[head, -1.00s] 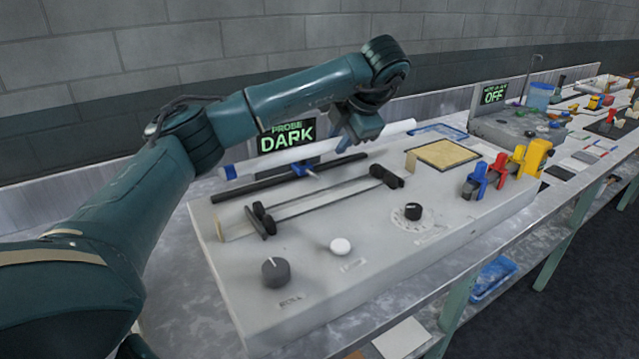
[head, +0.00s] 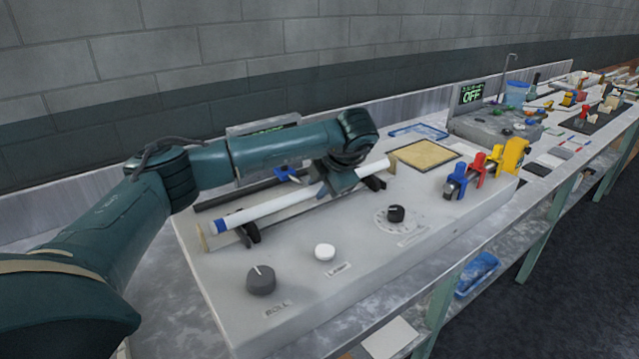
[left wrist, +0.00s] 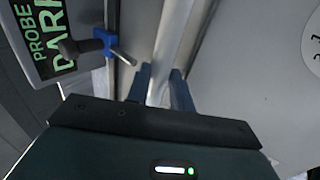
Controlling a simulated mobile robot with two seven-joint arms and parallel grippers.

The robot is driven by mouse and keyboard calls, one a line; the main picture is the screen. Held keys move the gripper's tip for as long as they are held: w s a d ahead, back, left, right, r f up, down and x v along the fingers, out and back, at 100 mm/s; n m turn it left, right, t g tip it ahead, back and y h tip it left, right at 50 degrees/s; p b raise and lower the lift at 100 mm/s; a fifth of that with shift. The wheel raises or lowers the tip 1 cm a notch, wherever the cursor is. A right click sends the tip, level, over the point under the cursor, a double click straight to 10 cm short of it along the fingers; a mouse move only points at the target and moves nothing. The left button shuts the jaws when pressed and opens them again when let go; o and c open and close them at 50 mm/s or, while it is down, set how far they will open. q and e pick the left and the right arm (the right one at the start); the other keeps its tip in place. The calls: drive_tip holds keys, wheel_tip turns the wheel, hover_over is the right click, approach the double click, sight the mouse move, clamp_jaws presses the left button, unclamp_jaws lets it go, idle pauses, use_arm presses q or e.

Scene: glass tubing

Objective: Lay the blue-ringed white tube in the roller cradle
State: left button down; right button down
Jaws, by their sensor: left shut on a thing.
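The white tube (head: 267,205) lies lengthwise along the roller cradle (head: 248,235), with its blue ring (head: 220,226) at the left end. My left gripper (head: 338,188) is shut on the tube right of its middle, from above. In the left wrist view the tube (left wrist: 174,35) runs between the two fingers (left wrist: 162,88). Black rollers show below the tube near both ends. I cannot tell whether the tube touches them or hangs just above. My right gripper is not in view.
A black rail (head: 240,193) with a blue clamp (head: 287,174) runs behind the cradle. A dark grey knob (head: 261,280), a white button (head: 325,252) and a black dial (head: 396,213) stand in front. A tan pad (head: 425,153) and coloured clamps (head: 480,170) are to the right.

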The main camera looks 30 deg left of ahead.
use_arm(q)
drive_tip(key=c, duration=1.2)
unclamp_jaws()
drive_tip(key=shift+c, duration=0.2)
drive_tip(key=v, duration=1.2)
drive_tip(key=shift+a, duration=0.1)
